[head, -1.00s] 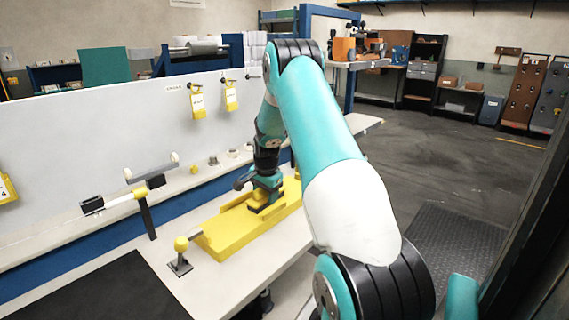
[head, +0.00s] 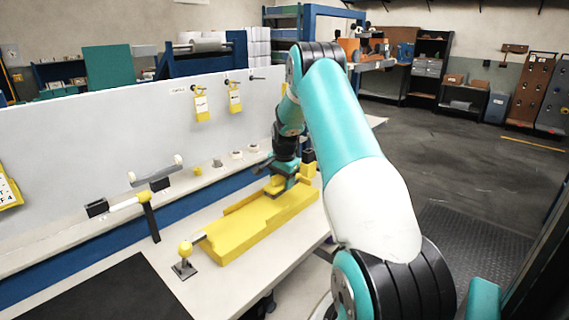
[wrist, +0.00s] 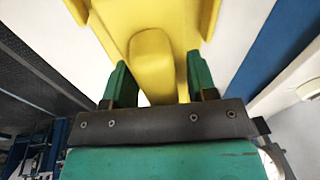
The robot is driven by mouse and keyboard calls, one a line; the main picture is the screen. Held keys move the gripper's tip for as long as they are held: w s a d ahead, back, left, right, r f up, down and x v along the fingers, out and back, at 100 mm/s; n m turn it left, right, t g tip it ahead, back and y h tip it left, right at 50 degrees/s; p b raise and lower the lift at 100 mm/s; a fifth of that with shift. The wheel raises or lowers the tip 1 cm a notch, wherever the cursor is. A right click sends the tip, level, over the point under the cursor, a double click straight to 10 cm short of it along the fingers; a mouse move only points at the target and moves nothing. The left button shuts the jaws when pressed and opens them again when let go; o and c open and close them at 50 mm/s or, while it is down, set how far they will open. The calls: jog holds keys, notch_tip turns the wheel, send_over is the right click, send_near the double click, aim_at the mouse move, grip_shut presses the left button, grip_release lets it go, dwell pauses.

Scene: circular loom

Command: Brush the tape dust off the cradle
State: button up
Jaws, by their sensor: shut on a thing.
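The cradle is a long yellow trough (head: 240,233) on the pale bench, running from near left to far right. Its yellow side wall also shows in the wrist view (wrist: 207,18). My gripper (head: 277,187) is over the cradle's far part. In the wrist view my gripper (wrist: 149,88) has its two green fingers on either side of a rounded yellow handle (wrist: 150,58) and is shut on it. The handle's lower end is hidden, so I cannot tell whether it touches the cradle. I cannot make out any tape dust.
A yellow-knobbed stand (head: 185,258) is at the cradle's near end. A black mat (head: 100,292) lies at the front left of the bench. A white panel (head: 80,145) with hanging yellow tags stands behind. A yellow-and-black post (head: 309,162) is just right of my gripper.

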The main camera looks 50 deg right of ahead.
jog(key=shift+o, duration=0.2)
jog(key=shift+r+p, duration=1.35)
jog(key=shift+r, duration=1)
